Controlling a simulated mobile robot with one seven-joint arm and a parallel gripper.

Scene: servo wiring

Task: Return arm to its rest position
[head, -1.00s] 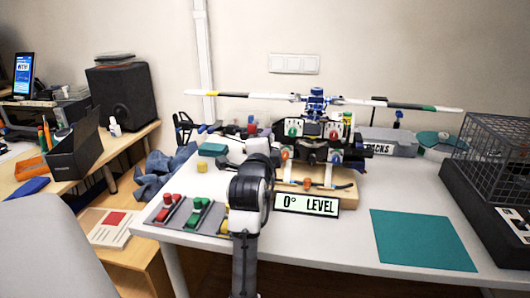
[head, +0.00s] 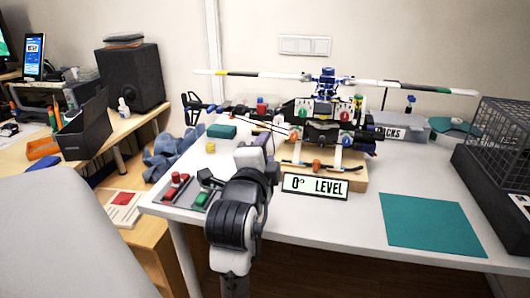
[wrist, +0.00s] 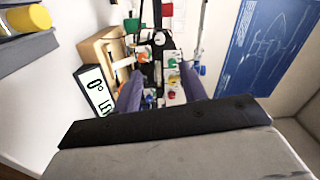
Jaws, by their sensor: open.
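My arm (head: 236,212) rises from the bottom of the head view and reaches over the front edge of the white table. My gripper (wrist: 160,82) shows in the wrist view as two purple-grey fingers set apart, with nothing held between them. In the head view its fingers are mostly hidden by my own wrist. The helicopter model (head: 325,108) stands on a wooden base behind and right of my gripper. The "0° LEVEL" sign (head: 315,186) stands at the front of that base, right of my wrist, and also shows tilted in the wrist view (wrist: 96,91).
A grey tray with red and green connectors (head: 176,186) lies at the table's left front, close to my arm. A teal mat (head: 432,224) lies right. A wire cage (head: 505,135) stands at the right edge. A grey chair back (head: 60,235) fills the lower left.

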